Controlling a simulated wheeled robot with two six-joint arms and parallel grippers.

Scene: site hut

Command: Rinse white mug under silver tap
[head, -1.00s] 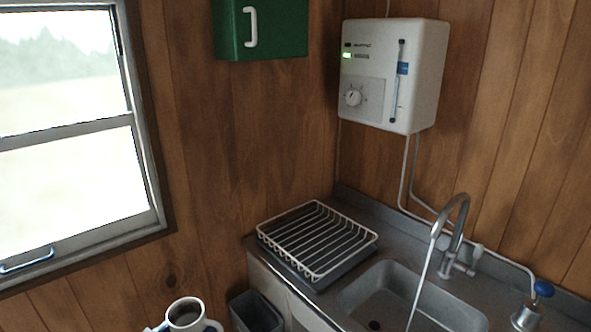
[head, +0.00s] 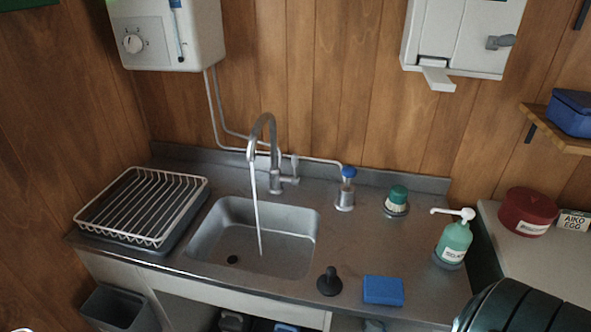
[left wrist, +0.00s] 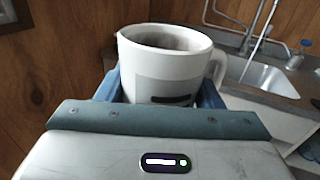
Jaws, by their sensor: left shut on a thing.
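The white mug (left wrist: 160,75) is upright in the left wrist view, its handle to the right; its inside looks grey-brown. My left gripper (left wrist: 160,95) is shut on it, with a blue finger on either side. In the head view only a white sliver shows at the bottom left corner, perhaps the mug's rim. The silver tap (head: 274,150) arches over the sink (head: 312,235), and a thin stream runs from it into the basin. The tap also shows behind the mug in the left wrist view (left wrist: 258,25). The mug is apart from the stream. My right gripper is not in view.
A dish rack (head: 140,205) stands left of the sink. A grey bin (head: 115,308) stands below left.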

